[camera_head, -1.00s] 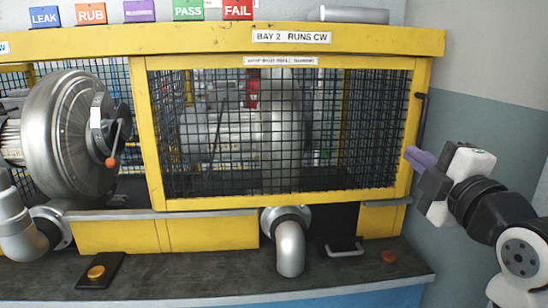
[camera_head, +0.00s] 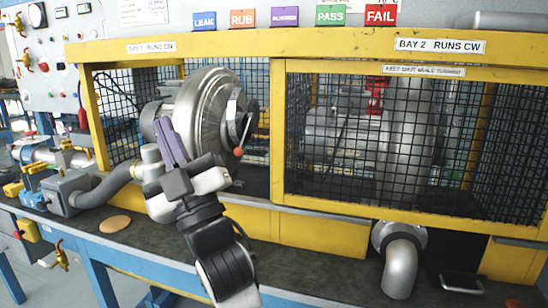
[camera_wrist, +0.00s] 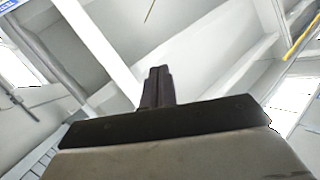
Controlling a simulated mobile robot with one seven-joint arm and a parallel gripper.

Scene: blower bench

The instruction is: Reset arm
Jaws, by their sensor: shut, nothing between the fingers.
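My gripper (camera_head: 168,142) is in the middle-left of the head view, with its purple-grey fingers together and pointing up. Nothing is between them. In the wrist view the shut fingers (camera_wrist: 158,88) point up toward a white beamed ceiling.
A yellow frame with a mesh guard (camera_head: 400,150) covers bay 2 at right. A silver elbow pipe (camera_head: 401,265) sticks out below it. Valves and pipes (camera_head: 68,190) stand at left, near a tan disc (camera_head: 115,223). The dark bench top (camera_head: 330,262) has free room at front.

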